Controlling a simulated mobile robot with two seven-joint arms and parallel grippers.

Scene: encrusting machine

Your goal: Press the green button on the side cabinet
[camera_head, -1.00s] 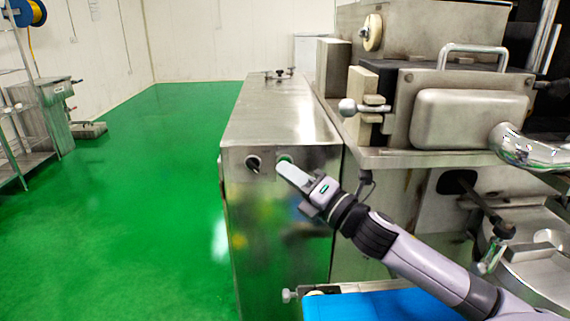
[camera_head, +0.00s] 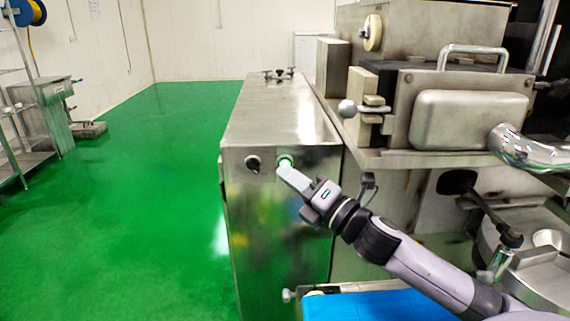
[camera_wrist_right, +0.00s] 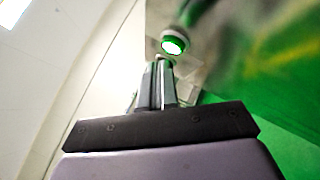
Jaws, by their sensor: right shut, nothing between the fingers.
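The green button (camera_head: 285,161) is on the upper front face of the steel side cabinet (camera_head: 275,230). It looks lit, with a bright whitish centre and a green rim. In the right wrist view the button (camera_wrist_right: 173,44) shows just beyond the fingertips. My right gripper (camera_head: 283,171) is shut and empty, its tips just below the button in the head view. In the wrist view the shut fingers (camera_wrist_right: 160,66) point at the button; whether they touch it I cannot tell. My left gripper is not in view.
A dark knob (camera_head: 252,163) sits left of the button on the same face. The large steel machine (camera_head: 470,120) stands to the right. A blue belt (camera_head: 385,306) lies below my right arm.

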